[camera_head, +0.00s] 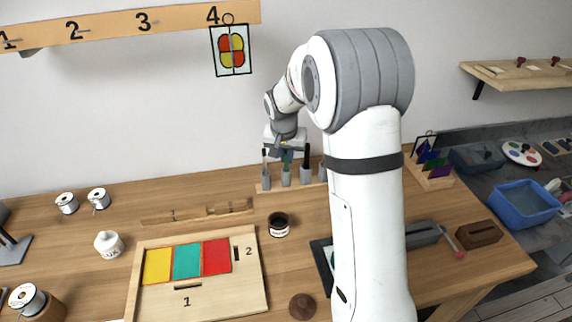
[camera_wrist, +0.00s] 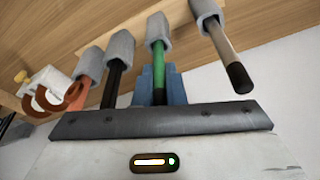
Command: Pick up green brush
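The green brush (camera_wrist: 159,73) stands in a grey holder sleeve (camera_wrist: 157,28) in the wrist view, its handle toward my gripper. My gripper's blue-grey fingers (camera_wrist: 160,86) lie close along both sides of the green handle and appear shut on it. The brush end inside the sleeve is hidden. In the head view my gripper (camera_head: 281,153) is above the brush rack (camera_head: 263,188), with the green handle (camera_head: 286,161) just below it.
Black-handled (camera_wrist: 115,76), orange-handled (camera_wrist: 81,92) and brown, black-ended (camera_wrist: 229,53) tools stand beside the green one. A dark jar (camera_head: 279,225) and a board with coloured panels (camera_head: 250,284) are on the table (camera_head: 80,240). A blue basin (camera_head: 525,203) is at right.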

